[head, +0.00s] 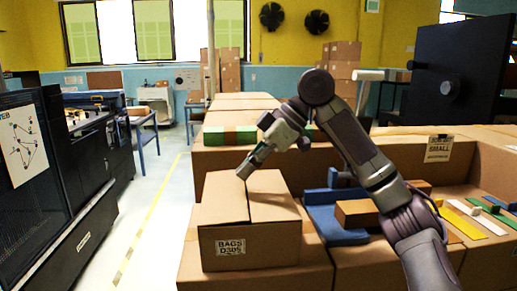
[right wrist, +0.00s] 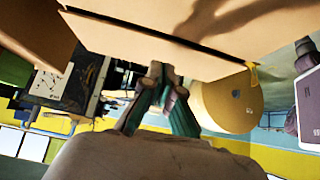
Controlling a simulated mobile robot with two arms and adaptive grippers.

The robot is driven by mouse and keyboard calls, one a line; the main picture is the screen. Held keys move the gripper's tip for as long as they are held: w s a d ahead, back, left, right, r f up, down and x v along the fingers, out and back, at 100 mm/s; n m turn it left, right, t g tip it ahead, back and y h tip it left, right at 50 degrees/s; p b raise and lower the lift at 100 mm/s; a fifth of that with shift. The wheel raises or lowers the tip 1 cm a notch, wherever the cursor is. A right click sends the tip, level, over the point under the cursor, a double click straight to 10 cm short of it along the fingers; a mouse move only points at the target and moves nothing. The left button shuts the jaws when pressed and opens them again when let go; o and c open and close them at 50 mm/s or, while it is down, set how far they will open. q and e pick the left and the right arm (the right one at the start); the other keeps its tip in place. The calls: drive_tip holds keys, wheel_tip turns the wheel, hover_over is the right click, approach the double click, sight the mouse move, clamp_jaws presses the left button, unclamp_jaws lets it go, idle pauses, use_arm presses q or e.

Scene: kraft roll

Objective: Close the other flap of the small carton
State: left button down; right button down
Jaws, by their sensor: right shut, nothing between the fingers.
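The small carton (head: 249,247), labelled BAGS D305, stands upright on a larger cardboard surface in the middle of the head view. Its left flap (head: 222,207) and right flap (head: 273,208) both lie about level across the top, with a thin seam between them. My right gripper (head: 244,173) is shut and empty, with its tips at the seam's far end; I cannot tell whether they touch. In the right wrist view its fingertips (right wrist: 158,72) are just below cardboard panels (right wrist: 150,45) split by a dark slit. My left gripper is not in view.
A blue tray (head: 335,231) with a brown block (head: 357,213) lies right of the carton. Long cardboard boxes (head: 240,102) stand behind it, with green pieces (head: 213,136) on one. The floor (head: 150,220) at left is clear.

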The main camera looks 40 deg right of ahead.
drive_tip(key=shift+s+f, duration=0.25)
drive_tip(key=shift+f, duration=0.8)
drive_tip(key=shift+w+f, duration=0.1)
